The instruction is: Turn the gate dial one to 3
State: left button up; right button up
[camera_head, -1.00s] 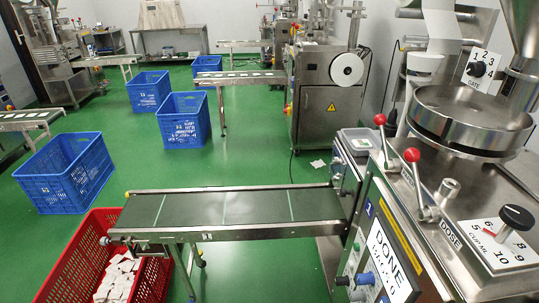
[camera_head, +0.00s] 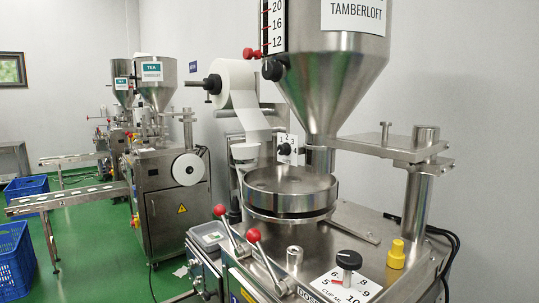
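The gate dial is a small black knob (camera_head: 284,149) on a white number plate (camera_head: 293,157). It sits on the packing machine behind the round steel pan (camera_head: 290,190), below the big steel hopper (camera_head: 330,75). Digits show around the knob, but its pointer is too small to read. A second, larger black dial (camera_head: 348,262) stands on a white plate marked CUP ML at the front of the machine top. Neither of my grippers shows in the head view.
A yellow knob (camera_head: 396,254) sits at the right of the machine top. A paper roll (camera_head: 235,82) hangs behind. Blue crates (camera_head: 14,262) stand on the green floor at left.

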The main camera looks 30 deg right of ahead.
aim_at(285, 149)
jog(key=z, duration=1.3)
jog(key=i, duration=0.1)
jog(key=z, duration=0.35)
